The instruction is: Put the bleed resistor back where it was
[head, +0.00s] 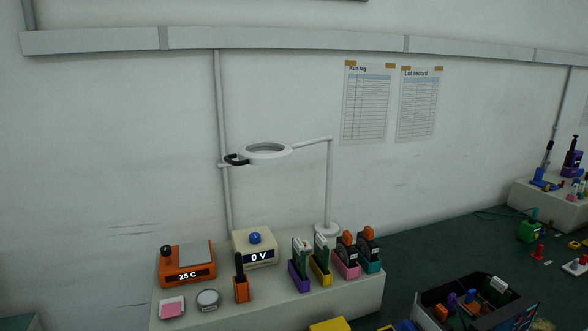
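I cannot pick out the bleed resistor for certain among the small parts in the head view. A black-topped piece (240,264) stands upright in an orange holder (242,292) on the pale bench block (210,321). Behind it is a cream box with a blue knob (255,238) and a display reading "0 V" (261,257). Neither of my grippers is in view.
An orange "25 C" unit (177,280) stands left; several coloured racks holding boards or discs, such as the purple one (299,281), stand right. A ring lamp (265,152) overhangs the block. A dark crate (427,301) of parts sits on the green surface.

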